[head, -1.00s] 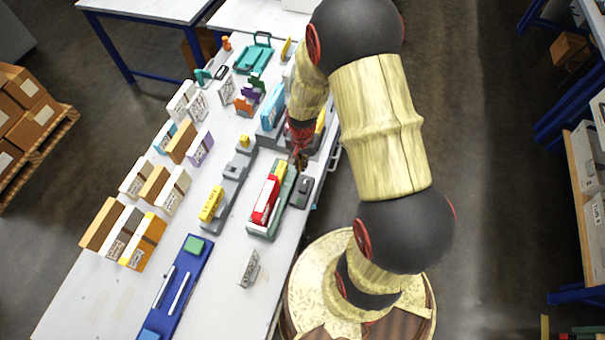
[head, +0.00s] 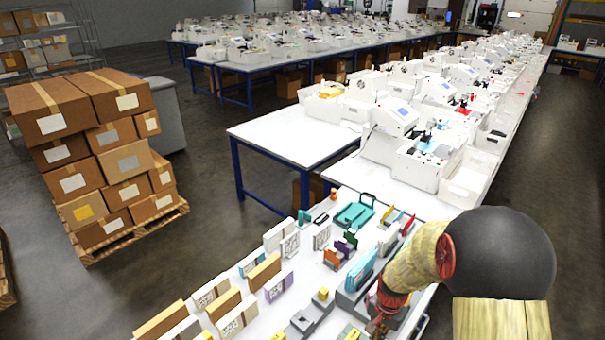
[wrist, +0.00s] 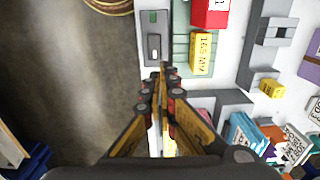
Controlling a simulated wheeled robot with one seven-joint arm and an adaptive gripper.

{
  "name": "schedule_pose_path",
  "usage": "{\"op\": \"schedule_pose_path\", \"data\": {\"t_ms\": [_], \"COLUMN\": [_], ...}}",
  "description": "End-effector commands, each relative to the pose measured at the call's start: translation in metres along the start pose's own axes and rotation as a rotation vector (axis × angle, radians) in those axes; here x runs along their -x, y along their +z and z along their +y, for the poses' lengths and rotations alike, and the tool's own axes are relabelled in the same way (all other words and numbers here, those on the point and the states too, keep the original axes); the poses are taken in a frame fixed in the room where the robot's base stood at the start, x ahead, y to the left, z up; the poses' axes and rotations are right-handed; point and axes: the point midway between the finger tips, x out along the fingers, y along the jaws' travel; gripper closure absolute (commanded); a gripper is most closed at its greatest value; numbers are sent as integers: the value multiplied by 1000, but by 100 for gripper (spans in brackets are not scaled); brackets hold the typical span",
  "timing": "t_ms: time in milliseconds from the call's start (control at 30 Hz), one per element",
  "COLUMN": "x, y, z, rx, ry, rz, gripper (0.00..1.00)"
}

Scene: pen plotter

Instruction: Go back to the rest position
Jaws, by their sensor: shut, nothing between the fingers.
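My gripper (wrist: 163,78) is shut and empty in the wrist view. It hangs over the front edge of the white worktable, close to a small grey device (wrist: 153,40) and the pale green tray (wrist: 181,48). A yellow labelled block (wrist: 202,53) and a red block (wrist: 210,12) sit on that tray, apart from the fingers. In the head view my gripper (head: 376,328) shows at the lower edge, near the table's right side, and its tips are hard to make out there.
Blue holders (head: 359,270), a teal tray (head: 355,211) and several upright boxes (head: 265,272) crowd the table. Stacked cartons (head: 105,150) stand on a pallet at left. Another white table (head: 295,133) with machines lies behind. Bare floor (wrist: 70,80) is open beside the table.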

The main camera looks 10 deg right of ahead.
Motion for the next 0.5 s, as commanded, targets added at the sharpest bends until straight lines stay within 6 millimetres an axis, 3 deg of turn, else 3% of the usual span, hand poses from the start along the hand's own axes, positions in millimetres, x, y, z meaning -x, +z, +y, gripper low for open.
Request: {"op": "schedule_pose_path", "data": {"t_ms": [133,233,300,500], "x": [0,-1,20,71], "y": [6,32,46,70], "z": [5,22,32,35], "rx": [73,170,256,444], "ry": [16,54,63,43], "rz": [-24,-91,-118,-96], "gripper": [100,100,100,100]}}
